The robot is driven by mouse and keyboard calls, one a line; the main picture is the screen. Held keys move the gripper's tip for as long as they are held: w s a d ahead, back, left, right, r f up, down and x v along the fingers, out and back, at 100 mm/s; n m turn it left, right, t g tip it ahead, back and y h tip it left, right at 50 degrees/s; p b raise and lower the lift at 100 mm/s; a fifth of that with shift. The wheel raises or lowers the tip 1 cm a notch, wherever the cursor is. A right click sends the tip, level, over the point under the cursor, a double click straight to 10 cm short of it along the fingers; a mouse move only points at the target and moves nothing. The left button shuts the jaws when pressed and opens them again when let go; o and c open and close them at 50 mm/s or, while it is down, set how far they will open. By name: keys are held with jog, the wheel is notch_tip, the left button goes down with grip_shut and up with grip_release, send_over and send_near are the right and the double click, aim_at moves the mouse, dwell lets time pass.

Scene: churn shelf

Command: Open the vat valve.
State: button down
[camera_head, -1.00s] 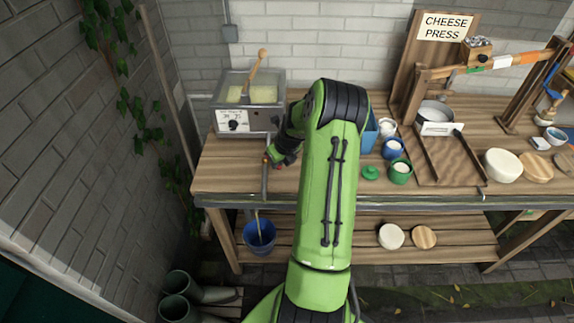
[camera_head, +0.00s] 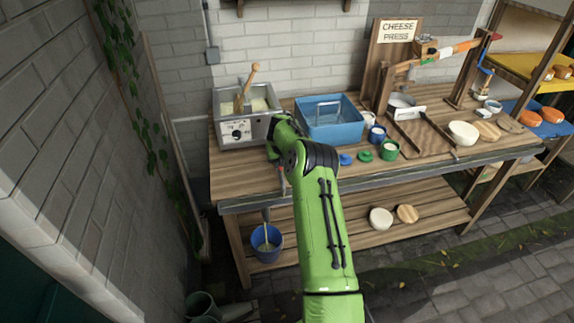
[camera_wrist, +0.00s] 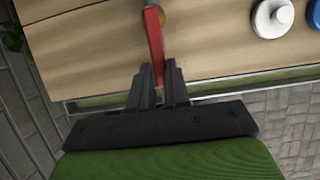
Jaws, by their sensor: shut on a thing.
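The vat (camera_head: 237,132) is a grey metal box with a dial on its front and pale yellow contents, at the left end of the bench. The red valve handle (camera_wrist: 154,45) stands out over the wooden top in the wrist view, with its lower end between my fingertips. My gripper (camera_wrist: 158,80) is shut on this handle. In the head view my arm hides most of the gripper and valve; a small red piece shows below the wrist. A blue bucket (camera_head: 260,247) sits below the bench front, with a thin pale strip above it that I cannot identify.
A blue tub (camera_head: 335,132) stands right of the vat. Small pots and lids, including a green pot (camera_head: 389,149), lie near my arm. The cheese press (camera_head: 400,60) is farther right. A brick wall closes the left side.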

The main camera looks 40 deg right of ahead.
dwell(0.4)
jog(key=c, duration=1.1)
grip_release()
jog(key=shift+w, duration=0.1)
jog(key=v, duration=1.5)
jog(key=shift+r+b, duration=0.3)
jog(key=shift+r, duration=0.05)
